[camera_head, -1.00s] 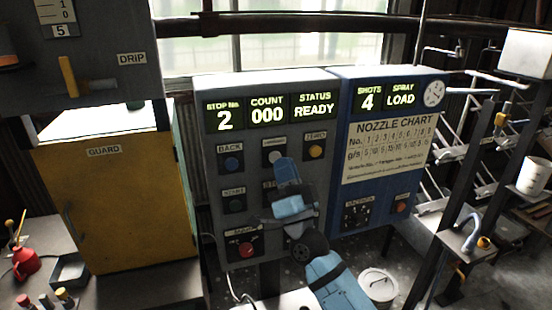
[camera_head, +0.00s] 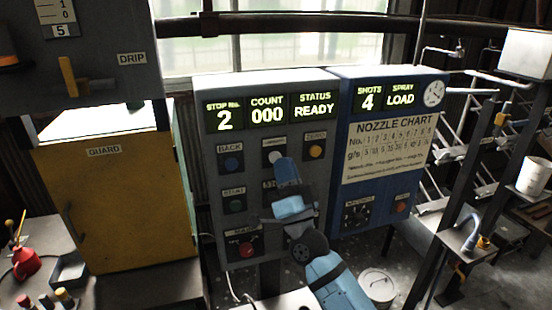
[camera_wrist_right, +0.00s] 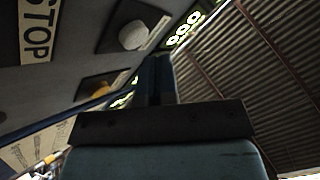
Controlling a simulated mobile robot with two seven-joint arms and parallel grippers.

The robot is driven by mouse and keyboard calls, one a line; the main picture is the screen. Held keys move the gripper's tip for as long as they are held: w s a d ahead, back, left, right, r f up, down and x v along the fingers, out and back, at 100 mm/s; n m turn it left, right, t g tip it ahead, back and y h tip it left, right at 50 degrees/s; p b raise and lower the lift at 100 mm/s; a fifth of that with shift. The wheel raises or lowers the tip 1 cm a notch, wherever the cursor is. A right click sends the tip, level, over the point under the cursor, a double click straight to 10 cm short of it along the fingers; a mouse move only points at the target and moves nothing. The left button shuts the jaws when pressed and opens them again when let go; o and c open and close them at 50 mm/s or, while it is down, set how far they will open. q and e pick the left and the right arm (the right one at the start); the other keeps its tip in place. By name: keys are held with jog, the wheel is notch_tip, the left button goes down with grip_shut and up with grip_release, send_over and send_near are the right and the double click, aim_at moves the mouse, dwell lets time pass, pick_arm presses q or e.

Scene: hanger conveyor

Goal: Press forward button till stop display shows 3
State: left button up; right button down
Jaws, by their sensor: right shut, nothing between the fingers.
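The grey control panel (camera_head: 262,185) has a stop display (camera_head: 225,118) that reads 2. The white button (camera_head: 274,158) sits in the top row between the blue back button (camera_head: 234,163) and the orange zero button (camera_head: 315,152); its label is too small to read surely. My right gripper (camera_head: 285,168) is shut and empty, in front of the panel just below the white button. In the right wrist view, the fingers (camera_wrist_right: 155,80) lie beside the white button (camera_wrist_right: 133,36), apart from it in the picture. My left gripper is not in view.
The count display (camera_head: 267,114) reads 000 and the status display (camera_head: 314,106) reads READY. A green start button (camera_head: 234,205) and a red button (camera_head: 246,250) are lower on the panel. A blue panel (camera_head: 385,150) adjoins on the right. A yellow guard box (camera_head: 115,215) stands left.

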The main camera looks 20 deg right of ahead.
jog(key=shift+w, duration=0.1)
jog(key=shift+w, duration=0.35)
